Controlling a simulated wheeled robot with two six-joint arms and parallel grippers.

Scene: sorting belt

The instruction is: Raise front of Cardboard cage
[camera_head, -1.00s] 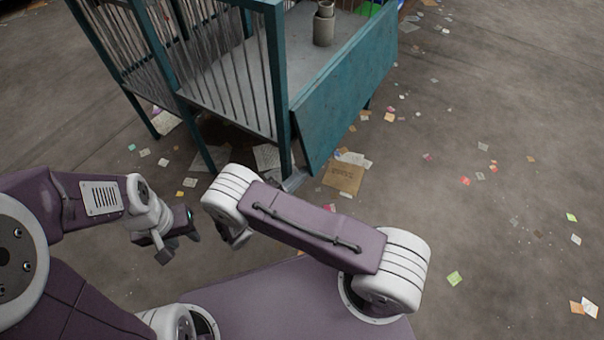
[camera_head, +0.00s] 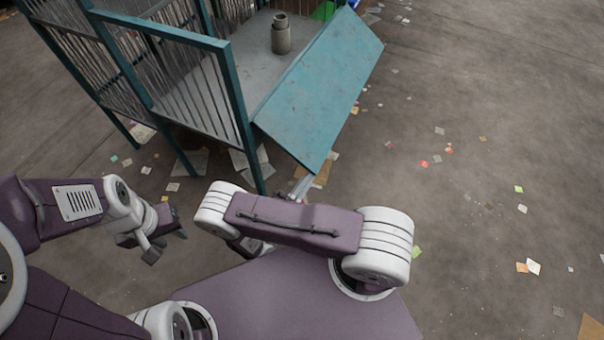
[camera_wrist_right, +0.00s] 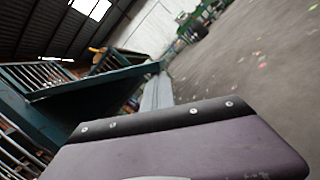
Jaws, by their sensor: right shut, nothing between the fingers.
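The cage has a teal frame with grey bars (camera_head: 190,95) and stands at the upper left of the head view. Its front, a flat teal panel (camera_head: 325,90), hangs outward at a slant. My right gripper (camera_head: 301,186) is shut and empty, at the panel's lower near corner, partly hidden by my arm. In the right wrist view its grey fingers (camera_wrist_right: 157,92) point away beside the underside of the teal panel (camera_wrist_right: 90,105). I cannot tell if they touch. My left gripper (camera_head: 166,243) hangs left of my right arm, away from the cage; its jaw opening is unclear.
A grey cylindrical container (camera_head: 281,38) stands on the cage floor (camera_head: 258,82). Cardboard and paper scraps (camera_head: 250,160) lie under the cage's near corner. The concrete floor (camera_head: 480,130) to the right is open, with scattered scraps.

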